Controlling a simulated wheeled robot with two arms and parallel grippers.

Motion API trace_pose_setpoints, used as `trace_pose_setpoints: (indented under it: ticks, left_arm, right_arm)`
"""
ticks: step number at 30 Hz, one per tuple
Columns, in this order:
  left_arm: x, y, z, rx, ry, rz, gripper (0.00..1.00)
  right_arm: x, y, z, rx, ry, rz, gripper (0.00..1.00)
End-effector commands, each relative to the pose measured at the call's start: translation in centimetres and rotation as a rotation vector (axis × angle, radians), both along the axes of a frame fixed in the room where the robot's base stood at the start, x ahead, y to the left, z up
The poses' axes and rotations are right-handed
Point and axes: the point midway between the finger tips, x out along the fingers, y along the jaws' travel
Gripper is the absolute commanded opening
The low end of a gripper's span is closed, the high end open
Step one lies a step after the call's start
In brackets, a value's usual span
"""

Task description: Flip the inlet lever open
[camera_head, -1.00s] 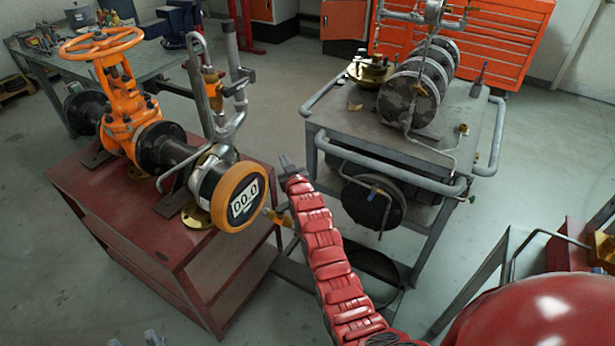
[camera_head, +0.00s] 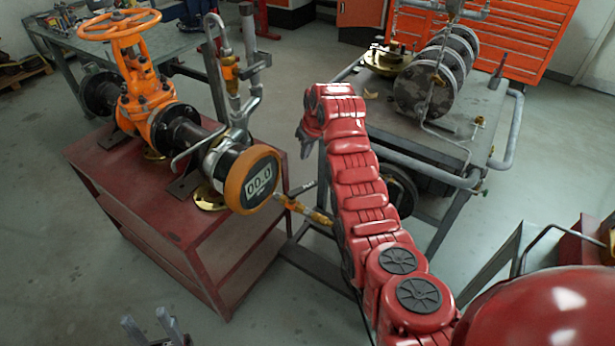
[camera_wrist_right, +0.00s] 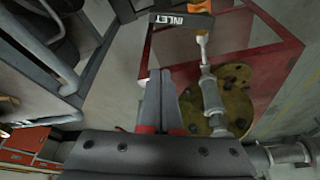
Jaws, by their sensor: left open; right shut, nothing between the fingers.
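A dark lever with a white INLET label (camera_wrist_right: 180,20) is at the top of the right wrist view, beside an orange part. In the head view, a dark bar (camera_head: 301,188) that looks like this lever sits by the brass fitting (camera_head: 318,217) right of the gauge. My right gripper (camera_wrist_right: 163,74) is shut and empty; in the wrist view its fingertips point toward the lever with a visible gap below it. My left gripper (camera_head: 152,326) is open and empty at the bottom edge, in front of the red stand.
The orange-rimmed digital gauge (camera_head: 252,180), a grey bent pipe (camera_head: 218,75) and the orange gate valve (camera_head: 138,95) stand on the red stand (camera_head: 180,235). A grey cart (camera_head: 425,148) stands behind my right arm. A pipe (camera_wrist_right: 212,97) runs close to the right fingers.

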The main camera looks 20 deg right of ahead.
Motion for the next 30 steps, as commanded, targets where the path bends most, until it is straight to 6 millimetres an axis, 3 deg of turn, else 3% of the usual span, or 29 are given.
trace_pose_setpoints:
  ticks: [14,30]
  left_arm:
    - [0.0,0.0,0.1,0.000,0.000,0.000,0.50]
    - [0.0,0.0,0.7,0.000,0.000,0.000,0.50]
  right_arm:
    - [-0.1,0.0,-0.2,0.001,0.012,0.002,0.00]
    - [1.8,0.5,-5.8,0.001,0.014,0.003,0.00]
